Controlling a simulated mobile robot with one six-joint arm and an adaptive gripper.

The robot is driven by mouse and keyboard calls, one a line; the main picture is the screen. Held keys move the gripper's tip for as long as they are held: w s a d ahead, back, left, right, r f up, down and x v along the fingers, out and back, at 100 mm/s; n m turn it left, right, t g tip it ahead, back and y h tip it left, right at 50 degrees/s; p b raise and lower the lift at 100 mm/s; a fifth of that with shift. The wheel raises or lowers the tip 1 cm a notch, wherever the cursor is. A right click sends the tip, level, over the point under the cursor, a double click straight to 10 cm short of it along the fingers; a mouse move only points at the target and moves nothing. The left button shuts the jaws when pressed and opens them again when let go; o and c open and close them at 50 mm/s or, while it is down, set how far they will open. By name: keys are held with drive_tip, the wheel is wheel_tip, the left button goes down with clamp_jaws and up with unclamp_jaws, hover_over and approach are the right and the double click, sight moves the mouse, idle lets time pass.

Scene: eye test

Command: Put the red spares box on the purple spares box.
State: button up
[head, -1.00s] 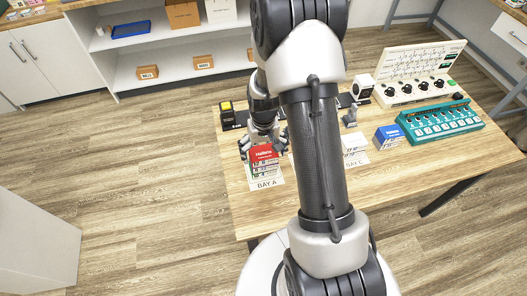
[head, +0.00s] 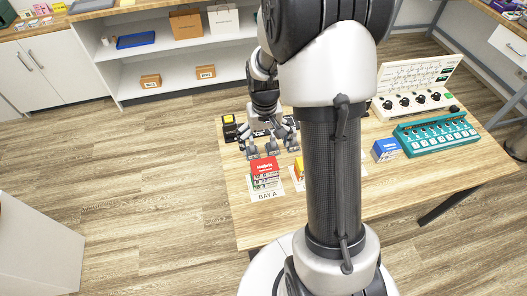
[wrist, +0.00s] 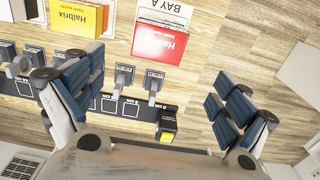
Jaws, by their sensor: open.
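The red box (head: 265,163) lies at the near left of the table, behind the card marked BAY A (head: 268,196).
A yellow-orange box (wrist: 76,18) stands beside the red one, partly behind my arm in the head view. Small grey clamps (wrist: 124,77) and a black-and-yellow block (wrist: 167,128) are below my gripper. A blue box (head: 386,150) and a teal panel (head: 437,134) are at right.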

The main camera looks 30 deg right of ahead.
drive_tip(key=s+a+r+n+t, duration=0.1)
drive_tip(key=s+a+r, duration=0.25)
drive_tip(key=r, duration=0.65)
drive_tip(key=s+a+r+n+t, duration=0.1)
drive_tip(key=s+a+r, duration=0.3)
drive_tip(key=s, duration=0.4)
drive_tip(key=s+a+r+n+t, duration=0.1)
drive_tip(key=s+a+r+t, duration=0.1)
drive_tip(key=s+a+r, duration=0.2)
drive_tip(key=s+r, duration=0.3)
drive_tip(key=s, duration=0.1)
drive_tip(key=shift+a+r+t, duration=0.3)
drive_tip(key=shift+a, duration=0.1)
drive_tip(key=shift+f, duration=0.15)
